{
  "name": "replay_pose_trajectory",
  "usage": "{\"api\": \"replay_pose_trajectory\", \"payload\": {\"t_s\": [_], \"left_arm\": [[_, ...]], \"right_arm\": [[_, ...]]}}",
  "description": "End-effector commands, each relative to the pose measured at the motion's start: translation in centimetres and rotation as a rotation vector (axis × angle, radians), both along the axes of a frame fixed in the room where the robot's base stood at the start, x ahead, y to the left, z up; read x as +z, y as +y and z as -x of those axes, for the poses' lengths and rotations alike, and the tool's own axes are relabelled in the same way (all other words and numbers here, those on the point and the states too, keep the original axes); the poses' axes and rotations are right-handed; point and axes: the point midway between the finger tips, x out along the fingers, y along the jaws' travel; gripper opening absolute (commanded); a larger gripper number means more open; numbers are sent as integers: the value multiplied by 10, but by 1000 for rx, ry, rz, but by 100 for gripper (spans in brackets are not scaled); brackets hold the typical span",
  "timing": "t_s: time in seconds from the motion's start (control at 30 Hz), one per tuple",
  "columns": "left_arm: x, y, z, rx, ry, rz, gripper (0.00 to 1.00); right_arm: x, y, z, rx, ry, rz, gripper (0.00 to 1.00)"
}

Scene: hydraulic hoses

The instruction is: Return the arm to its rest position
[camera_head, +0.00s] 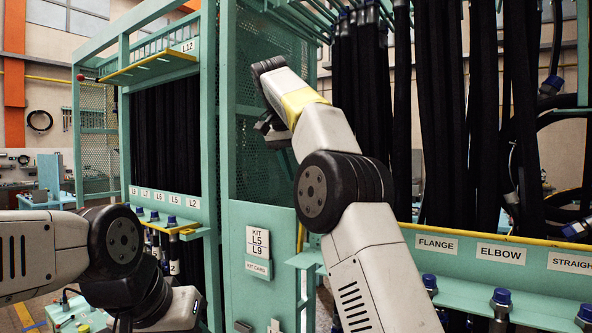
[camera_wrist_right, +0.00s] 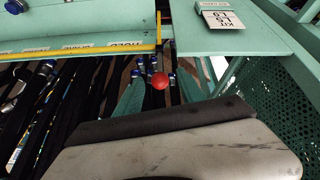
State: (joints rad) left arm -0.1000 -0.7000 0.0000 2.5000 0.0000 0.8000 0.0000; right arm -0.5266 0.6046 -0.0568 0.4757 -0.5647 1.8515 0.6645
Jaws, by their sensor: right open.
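My right arm rises from the bottom centre of the head view and bends up and left in front of the green panel. Its wrist is at the top, with the dark right gripper (camera_head: 267,128) beside it, partly hidden by the arm. The gripper is open, and I see nothing held in it. My left arm comes in at the left, bent low. Its gripper is out of view.
The green panel with the KIT L5 L9 card (camera_head: 258,242) stands close behind my right arm. Black hoses (camera_head: 435,120) hang at the right above a labelled shelf (camera_head: 500,253). Another hose rack (camera_head: 165,140) stands left. A red ball (camera_wrist_right: 160,81) shows in the right wrist view.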

Motion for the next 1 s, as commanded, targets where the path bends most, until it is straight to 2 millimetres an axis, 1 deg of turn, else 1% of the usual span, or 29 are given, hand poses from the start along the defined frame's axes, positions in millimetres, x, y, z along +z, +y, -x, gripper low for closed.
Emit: {"api": "replay_pose_trajectory", "payload": {"t_s": [0.2,0.57,0.67,0.77,0.87,1.0], "left_arm": [[0,0,0,0,0,0,36],[0,0,0,0,0,0,36],[0,0,0,0,0,0,36],[0,0,0,0,0,0,36],[0,0,0,0,0,0,36],[0,0,0,0,0,0,36]], "right_arm": [[7,3,4,1,1,-1,46],[8,1,5,4,1,-2,46],[10,-6,7,24,3,-5,46],[12,-21,12,68,10,-11,46],[10,-38,21,129,17,-21,46],[2,-61,42,217,22,-44,46]]}}
